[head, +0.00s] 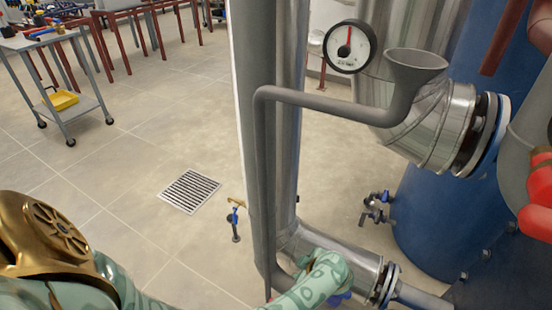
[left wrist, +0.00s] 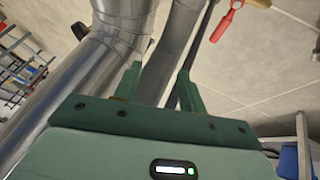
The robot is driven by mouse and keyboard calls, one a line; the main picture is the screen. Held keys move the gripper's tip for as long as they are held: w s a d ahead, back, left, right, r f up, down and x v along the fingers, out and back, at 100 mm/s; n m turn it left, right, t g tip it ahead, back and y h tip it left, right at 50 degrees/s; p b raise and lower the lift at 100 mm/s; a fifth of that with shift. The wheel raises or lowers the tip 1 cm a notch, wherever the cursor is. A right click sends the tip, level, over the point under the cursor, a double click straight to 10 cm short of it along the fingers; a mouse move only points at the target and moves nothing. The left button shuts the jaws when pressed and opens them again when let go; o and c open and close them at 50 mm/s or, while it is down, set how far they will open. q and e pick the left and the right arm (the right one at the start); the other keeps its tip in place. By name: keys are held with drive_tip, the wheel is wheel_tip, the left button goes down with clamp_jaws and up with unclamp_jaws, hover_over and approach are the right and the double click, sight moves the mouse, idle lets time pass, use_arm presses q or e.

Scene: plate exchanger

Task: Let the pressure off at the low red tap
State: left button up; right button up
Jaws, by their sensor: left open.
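A red tap handle (left wrist: 222,24) shows at the top right of the left wrist view, beyond my fingers and to their right, with a small metal fitting beside it. I cannot pick out this low red tap in the head view, where my left arm and the pipes cover part of the low area. My left gripper (left wrist: 158,88) is open and empty, its two green fingers apart in front of the grey pipes. It does not touch the red handle. In the head view my left arm reaches to the low pipe and the fingers are hidden. My right gripper is not in view.
A round pressure gauge (head: 350,46) hangs above a grey funnel pipe (head: 345,107). A brass tap with a blue handle (head: 235,208) and a blue-handled valve (head: 378,200) stand low. A floor drain (head: 189,190) lies left. A blue tank (head: 425,215) blocks the right.

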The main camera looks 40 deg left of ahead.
use_arm(q)
drive_tip(key=s+d+f+g+h, duration=0.2)
drive_tip(key=s+d+f+g, duration=0.1)
drive_tip(key=s, duration=0.2)
drive_tip(key=b+x, duration=0.2)
drive_tip(key=x, duration=0.1)
drive_tip(key=b+x, duration=0.2)
drive_tip(key=x, duration=0.1)
drive_tip(key=b+x, duration=0.2)
drive_tip(key=x, duration=0.1)
drive_tip(key=shift+s+d+f, duration=0.15)
drive_tip(key=shift+s+f, duration=0.2)
drive_tip(key=shift+s, duration=0.05)
drive_tip(key=b+x, duration=0.2)
drive_tip(key=x, duration=0.2)
drive_tip(key=shift+f+b, duration=0.1)
drive_tip(key=shift+b, duration=0.2)
drive_tip(key=shift+b+x, duration=0.65)
drive_tip(key=shift+x, duration=0.45)
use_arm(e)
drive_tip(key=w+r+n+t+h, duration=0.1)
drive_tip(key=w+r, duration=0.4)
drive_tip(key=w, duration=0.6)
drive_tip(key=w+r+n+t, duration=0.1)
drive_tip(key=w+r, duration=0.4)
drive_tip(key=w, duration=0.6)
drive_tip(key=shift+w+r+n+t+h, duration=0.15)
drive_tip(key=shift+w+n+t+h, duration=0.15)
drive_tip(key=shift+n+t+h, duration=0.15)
